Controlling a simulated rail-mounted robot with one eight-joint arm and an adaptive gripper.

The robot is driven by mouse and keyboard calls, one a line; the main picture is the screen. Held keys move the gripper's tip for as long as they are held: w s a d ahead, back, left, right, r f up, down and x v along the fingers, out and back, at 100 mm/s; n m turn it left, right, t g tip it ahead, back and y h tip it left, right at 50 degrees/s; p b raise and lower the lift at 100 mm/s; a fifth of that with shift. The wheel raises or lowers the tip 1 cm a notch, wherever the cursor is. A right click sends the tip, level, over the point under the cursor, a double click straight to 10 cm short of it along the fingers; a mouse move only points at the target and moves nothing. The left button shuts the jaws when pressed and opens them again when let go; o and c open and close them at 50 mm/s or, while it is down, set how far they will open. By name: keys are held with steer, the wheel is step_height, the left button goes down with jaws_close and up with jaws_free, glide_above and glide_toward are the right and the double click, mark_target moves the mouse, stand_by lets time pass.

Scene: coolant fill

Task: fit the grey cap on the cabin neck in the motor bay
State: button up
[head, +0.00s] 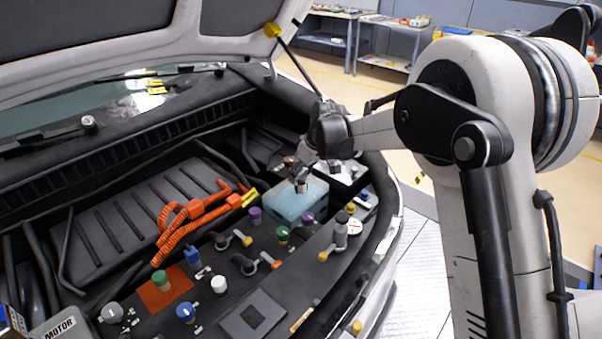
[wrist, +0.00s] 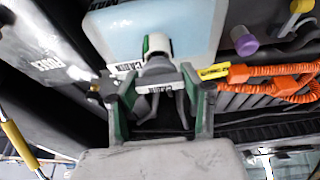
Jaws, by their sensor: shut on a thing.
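In the head view my gripper (head: 312,160) is over the motor bay. The pale blue tank (head: 300,203) lies just below it; in the wrist view its label reads CABIN. The white cabin neck (wrist: 157,43), with a green mark on its side, stands right beside the cap in the wrist view. I cannot tell whether cap and neck touch. The fingers partly hide the cap.
Orange cables (head: 195,212) run on the other side. A purple cap (wrist: 244,42) and several coloured caps and levers stand nearby. The open hood (head: 110,45) hangs above the bay.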

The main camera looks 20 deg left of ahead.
steer(key=shift+f+b, duration=0.8)
steer(key=shift+f, duration=0.25)
steer(key=o, duration=1.1)
steer(key=shift+c, duration=0.2)
steer(key=shift+r, duration=0.1)
steer(key=v, duration=1.2)
steer(key=shift+o, duration=0.3)
